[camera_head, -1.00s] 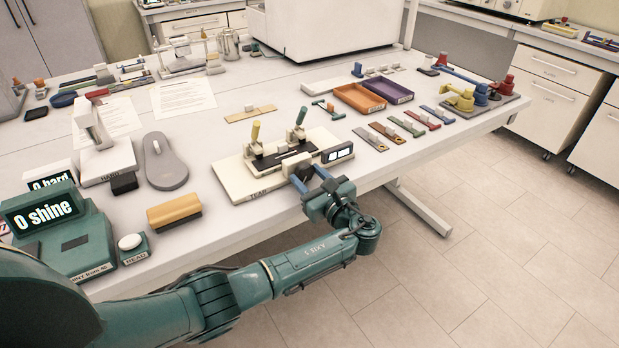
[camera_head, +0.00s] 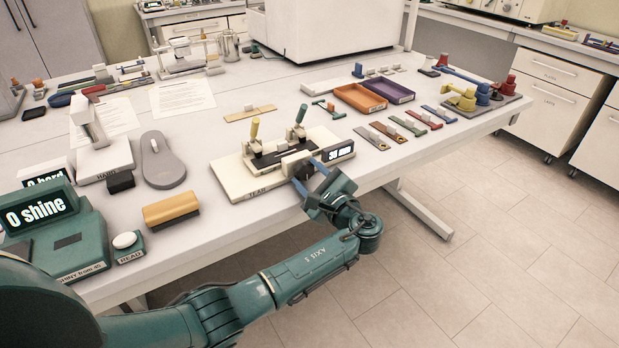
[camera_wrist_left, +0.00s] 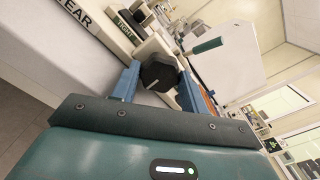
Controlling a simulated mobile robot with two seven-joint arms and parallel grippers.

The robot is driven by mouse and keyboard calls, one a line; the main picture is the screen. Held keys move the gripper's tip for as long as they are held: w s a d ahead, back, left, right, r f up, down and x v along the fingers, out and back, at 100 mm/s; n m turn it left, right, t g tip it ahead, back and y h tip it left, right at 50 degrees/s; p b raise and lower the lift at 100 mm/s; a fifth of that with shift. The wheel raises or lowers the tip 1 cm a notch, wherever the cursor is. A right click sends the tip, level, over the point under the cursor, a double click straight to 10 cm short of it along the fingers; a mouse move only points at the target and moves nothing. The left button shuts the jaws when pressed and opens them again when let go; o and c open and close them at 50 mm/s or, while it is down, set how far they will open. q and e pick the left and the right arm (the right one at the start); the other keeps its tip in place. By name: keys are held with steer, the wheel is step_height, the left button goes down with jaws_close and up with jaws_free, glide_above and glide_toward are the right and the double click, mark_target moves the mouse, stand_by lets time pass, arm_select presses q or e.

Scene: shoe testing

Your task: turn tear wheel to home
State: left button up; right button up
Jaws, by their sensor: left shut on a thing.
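The tear tester (camera_head: 233,186), a cream base marked TEAR with two lever clamps, one green-handled and one yellow-handled, stands near the table's front edge. Its small dark display (camera_head: 338,152) shows light characters too small to read. The tear wheel (camera_wrist_left: 158,73) is a black faceted knob on the tester's front, seen between the blue fingers in the left wrist view; in the head view the gripper largely hides it. My left gripper (camera_head: 306,173) is shut on the wheel, a finger on either side; it also shows in the left wrist view (camera_wrist_left: 159,84). My right gripper is not in view.
A yellow-brown block (camera_head: 171,210), a grey sole-shaped piece (camera_head: 162,162) and a green shine meter (camera_head: 55,235) lie left of the tester. Orange (camera_head: 359,98) and purple (camera_head: 390,89) trays and several coloured strips lie to its right. Open floor lies in front.

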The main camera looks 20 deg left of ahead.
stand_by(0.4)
arm_select(q)
steer(key=o, duration=1)
steer(key=shift+f, duration=0.1)
